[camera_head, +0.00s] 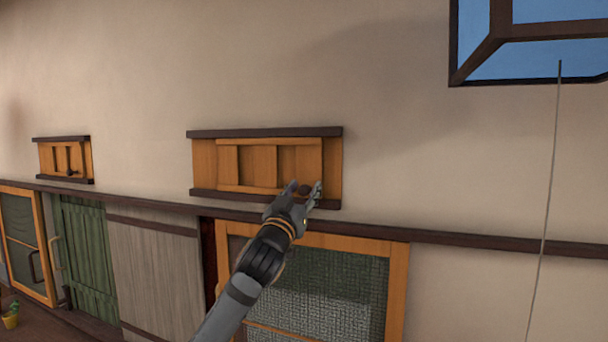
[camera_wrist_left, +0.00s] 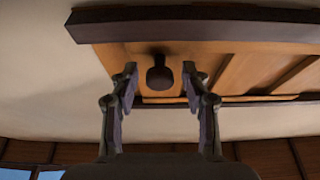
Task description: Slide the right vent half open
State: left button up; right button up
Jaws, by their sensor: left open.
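The right vent (camera_head: 266,165) is a wooden panel with slats, set between two dark rails high on the wall. A dark round knob (camera_wrist_left: 159,74) sticks out from its panel. My left gripper (camera_head: 306,188) is at the lower right part of this vent, reaching up from below. In the left wrist view its two fingers (camera_wrist_left: 159,80) stand open on either side of the knob, with a visible gap on both sides. In the head view the fingers partly cover the knob. My right gripper is in neither view.
A smaller vent (camera_head: 65,158) with a dark knob is farther left on the wall. A dark ledge (camera_head: 470,240) runs below the vents. A thin cord (camera_head: 548,190) hangs from an open skylight (camera_head: 560,60) at right.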

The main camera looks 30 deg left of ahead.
pick_arm(q)
jog(key=shift+w+r, duration=0.1)
jog(key=shift+w, duration=0.15)
jog(key=shift+s, duration=0.1)
grip_shut()
